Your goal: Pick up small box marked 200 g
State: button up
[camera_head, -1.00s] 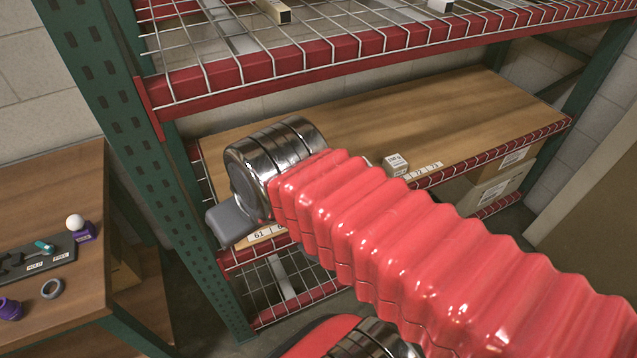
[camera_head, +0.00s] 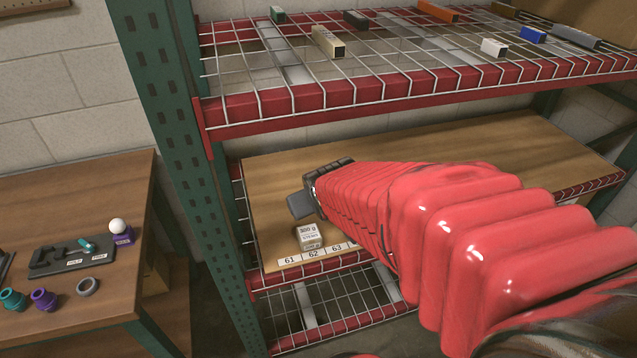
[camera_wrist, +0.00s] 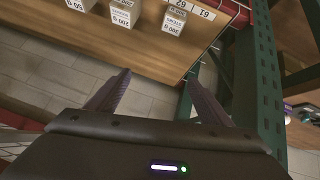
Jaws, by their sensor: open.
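In the wrist view, where the shelf appears upside down, a small white box whose label seems to read 200 g (camera_wrist: 122,16) stands near the shelf's front edge at the top. It stands between two similar boxes. In the head view my arm hides this box. My gripper (camera_wrist: 158,78) is open and empty, its two dark fingers apart and well short of the boxes. In the head view my gripper (camera_head: 303,203) is over the left part of the wooden shelf, partly hidden by my red arm sleeve.
A box marked 300 g (camera_head: 308,236) stands behind shelf label 62; it also shows in the wrist view (camera_wrist: 174,20). A 50 g box (camera_wrist: 80,5) is cut off at the top edge. A green post (camera_head: 185,150) and a wire shelf above (camera_head: 330,95) bound the space.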

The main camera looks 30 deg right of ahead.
jog(key=w+d+f+t, duration=0.2)
jog(key=w+d+f, duration=0.2)
jog(key=d+f, duration=0.65)
jog(key=s+d+f+m+t, duration=0.2)
jog(key=s+d+f+t, duration=0.2)
jog(key=f, duration=0.6)
jog(key=shift+s+d+h, duration=0.3)
jog(key=shift+s+d, duration=0.7)
jog(key=shift+s, duration=0.1)
jog(key=shift+w+f, duration=0.1)
